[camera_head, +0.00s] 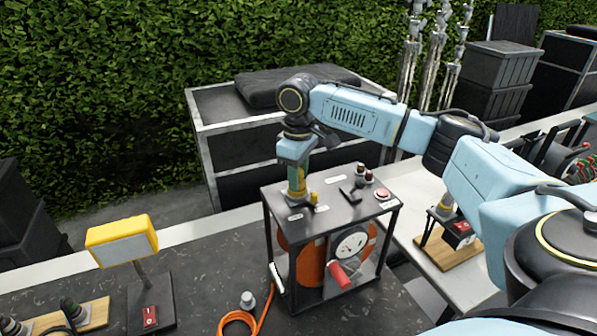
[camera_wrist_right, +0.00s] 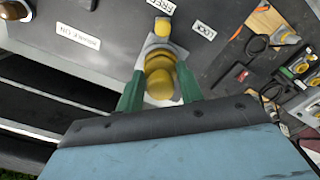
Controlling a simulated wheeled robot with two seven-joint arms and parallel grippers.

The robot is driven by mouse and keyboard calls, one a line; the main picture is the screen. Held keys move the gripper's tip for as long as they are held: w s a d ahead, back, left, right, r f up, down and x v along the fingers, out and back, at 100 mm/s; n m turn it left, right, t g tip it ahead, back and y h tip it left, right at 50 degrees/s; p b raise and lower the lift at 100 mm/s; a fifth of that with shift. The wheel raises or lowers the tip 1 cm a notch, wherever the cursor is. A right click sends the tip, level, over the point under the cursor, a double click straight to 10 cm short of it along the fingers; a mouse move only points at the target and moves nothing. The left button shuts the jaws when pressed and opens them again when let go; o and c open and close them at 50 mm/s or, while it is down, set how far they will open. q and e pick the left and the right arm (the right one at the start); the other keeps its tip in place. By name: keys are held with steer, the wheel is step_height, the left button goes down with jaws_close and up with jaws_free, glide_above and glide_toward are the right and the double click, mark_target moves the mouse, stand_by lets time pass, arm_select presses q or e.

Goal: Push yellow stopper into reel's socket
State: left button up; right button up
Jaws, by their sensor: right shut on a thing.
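The reel (camera_head: 300,262) is an orange drum inside a black box frame on the dark table, with a dark top panel (camera_head: 335,200). My right gripper (camera_head: 296,190) points down over the left part of that panel. In the right wrist view its green fingers (camera_wrist_right: 159,92) are shut on the yellow stopper (camera_wrist_right: 160,82), which has a rounded end. A grey metal piece shows around the stopper, against the panel. I cannot tell how deep the stopper sits, as the fingers and the stopper itself hide the socket. My left gripper is not in view.
A small yellow knob (camera_wrist_right: 162,27) stands close beside the stopper, near FREE and LOCK labels. The panel also bears a black lever (camera_head: 351,190) and a red button (camera_head: 383,194). A yellow lamp (camera_head: 122,243) stands left. An orange cable (camera_head: 240,319) lies in front.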

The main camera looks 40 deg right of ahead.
steer(key=shift+f, duration=0.15)
steer(key=o, duration=1.4)
steer(key=shift+r, duration=2.5)
